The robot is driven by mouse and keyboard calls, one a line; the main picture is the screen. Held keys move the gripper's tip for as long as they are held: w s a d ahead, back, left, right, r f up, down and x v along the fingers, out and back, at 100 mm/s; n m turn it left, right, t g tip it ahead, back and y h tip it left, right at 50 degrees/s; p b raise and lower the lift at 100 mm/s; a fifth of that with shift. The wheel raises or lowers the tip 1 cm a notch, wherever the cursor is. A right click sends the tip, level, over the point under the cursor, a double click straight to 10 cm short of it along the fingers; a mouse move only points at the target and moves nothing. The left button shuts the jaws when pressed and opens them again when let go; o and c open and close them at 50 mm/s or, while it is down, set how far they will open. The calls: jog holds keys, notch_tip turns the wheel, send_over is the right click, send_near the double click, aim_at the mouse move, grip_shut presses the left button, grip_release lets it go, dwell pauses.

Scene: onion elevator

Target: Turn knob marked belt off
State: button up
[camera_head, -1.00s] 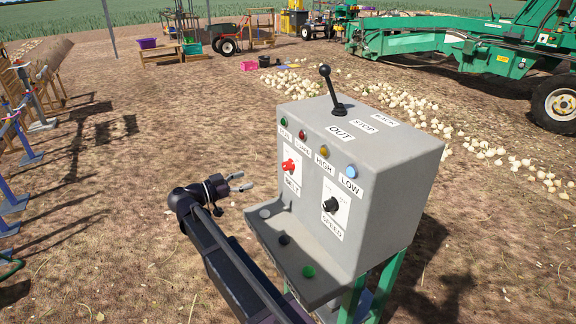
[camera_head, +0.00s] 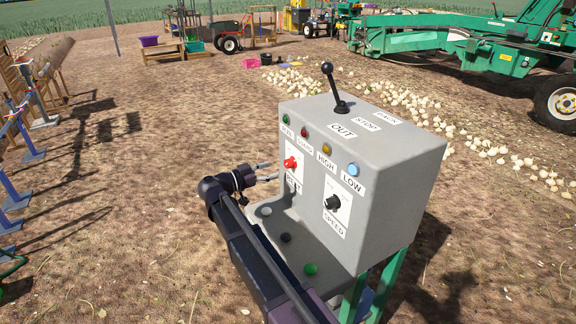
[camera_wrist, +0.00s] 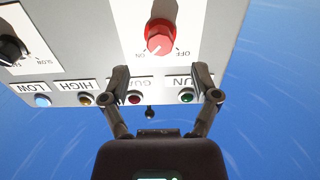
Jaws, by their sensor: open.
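The red belt knob (camera_head: 291,163) is on the front of the grey control box (camera_head: 400,175), above a label partly hidden by my gripper. My gripper (camera_head: 268,172) is open, just in front of the panel and to the left of the knob. In the wrist view the fingers of my gripper (camera_wrist: 161,75) are spread apart, with the knob beyond their tips and nothing between them.
A black speed knob (camera_head: 333,202) is to the right on the same panel. Several indicator lamps, including a blue one (camera_head: 353,169), line the panel top. A black lever (camera_head: 333,88) stands on the box. A lower ledge (camera_head: 335,284) with coloured buttons juts out below.

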aim_at(286, 165)
jog(key=shift+x, duration=3.15)
jog(key=shift+c, duration=0.2)
grip_shut()
